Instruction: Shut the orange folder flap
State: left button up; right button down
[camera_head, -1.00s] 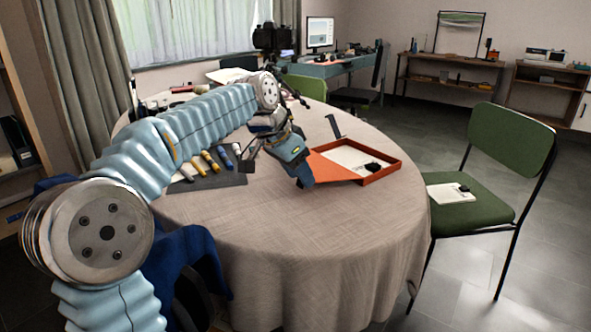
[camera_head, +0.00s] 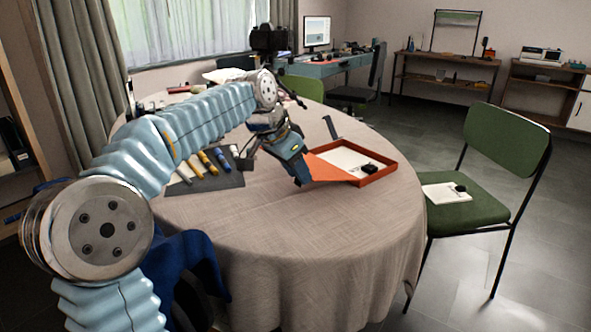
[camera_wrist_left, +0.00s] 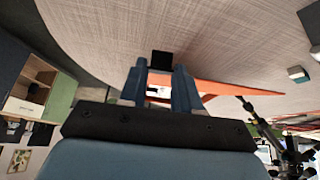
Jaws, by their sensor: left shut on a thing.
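The orange folder is a shallow orange tray (camera_head: 379,174) on the round table, in the right part of the head view. White paper (camera_head: 345,158) and a small black object (camera_head: 369,168) lie in it. Its orange flap (camera_head: 327,173) sticks out on the left side, open. My left gripper (camera_head: 302,180) reaches down at the flap's left edge and is shut on it; the fingertips are partly hidden in the head view. In the left wrist view the blue fingers (camera_wrist_left: 158,78) show with the orange flap (camera_wrist_left: 225,86) running off to the right. My right gripper is not in view.
The round table has a beige cloth (camera_head: 300,235), clear at the front. Left of the gripper, a dark mat (camera_head: 215,181) holds several yellow and blue marker-like items. A dark thin stand (camera_head: 331,128) is behind the folder. A green chair (camera_head: 500,150) stands at the right.

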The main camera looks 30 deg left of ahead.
pick_arm(q)
jog(key=shift+w+d+r+p, duration=0.1)
jog(key=shift+w+r+p, duration=0.15)
jog(key=shift+r+p, duration=0.6)
jog(key=shift+r, duration=0.15)
jog(key=shift+w+d+r+p, duration=0.15)
jog(key=shift+w+r+p, duration=0.2)
jog(key=shift+r+p, duration=0.2)
jog(key=shift+w+d+r+p, duration=0.15)
jog(key=shift+w+r+p, duration=0.15)
jog(key=shift+r+p, duration=0.25)
jog(key=shift+w+d+r, duration=0.15)
jog(key=shift+w+r, duration=0.3)
jog(key=shift+r, duration=0.15)
jog(key=shift+w+d+r, duration=0.15)
jog(key=shift+w+r, duration=0.25)
jog(key=shift+r, duration=0.2)
jog(key=shift+w+d+r, duration=0.2)
jog(key=shift+w+r, duration=0.3)
jog(key=shift+w+d+r, duration=0.2)
jog(key=shift+w+r, duration=0.3)
